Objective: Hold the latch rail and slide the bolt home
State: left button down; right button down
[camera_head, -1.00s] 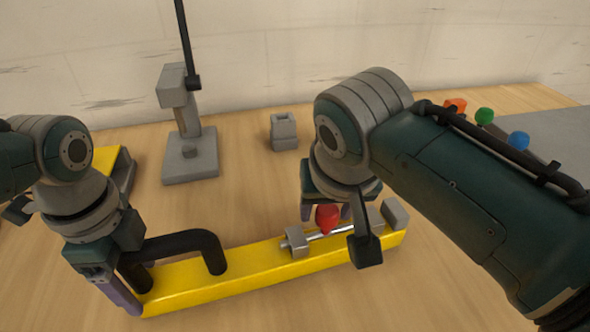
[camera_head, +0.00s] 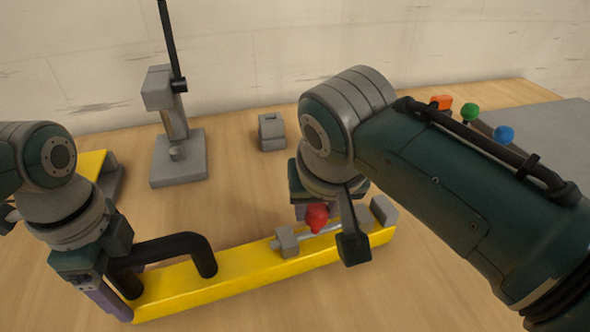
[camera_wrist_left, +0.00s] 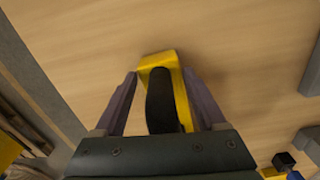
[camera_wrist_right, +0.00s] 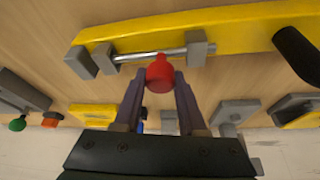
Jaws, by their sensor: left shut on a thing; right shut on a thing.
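The yellow latch rail (camera_head: 235,282) lies across the front of the table, with a black bent handle (camera_head: 205,256) at its left part. My left gripper (camera_wrist_left: 158,72) is shut on the rail's left end, its fingers on either side of it beside the handle. The silver bolt (camera_wrist_right: 135,56) lies along the rail between grey blocks (camera_head: 287,242) and carries a red knob (camera_head: 317,215). My right gripper (camera_wrist_right: 160,76) is shut on the red knob, which shows between its fingertips. Its arm partly hides the bolt's right part in the head view. The grey end block (camera_head: 383,210) stands at the rail's right end.
A grey stand (camera_head: 178,158) with a tall dark lever is behind the rail. A small grey block (camera_head: 272,132) stands right of it. Orange, green (camera_head: 470,112) and blue (camera_head: 504,134) knobs are at the back right. Open table lies between stand and rail.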

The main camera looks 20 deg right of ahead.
aim_at(343, 228)
dwell(0.5)
jog(key=shift+w+d, duration=0.15)
jog(key=shift+d, duration=2.4)
jog(key=shift+c, duration=2.3)
grip_release()
jog(key=shift+r, duration=0.1)
jog(key=v, duration=1.1)
jog(key=shift+r, duration=0.4)
jog(key=shift+a, duration=0.1)
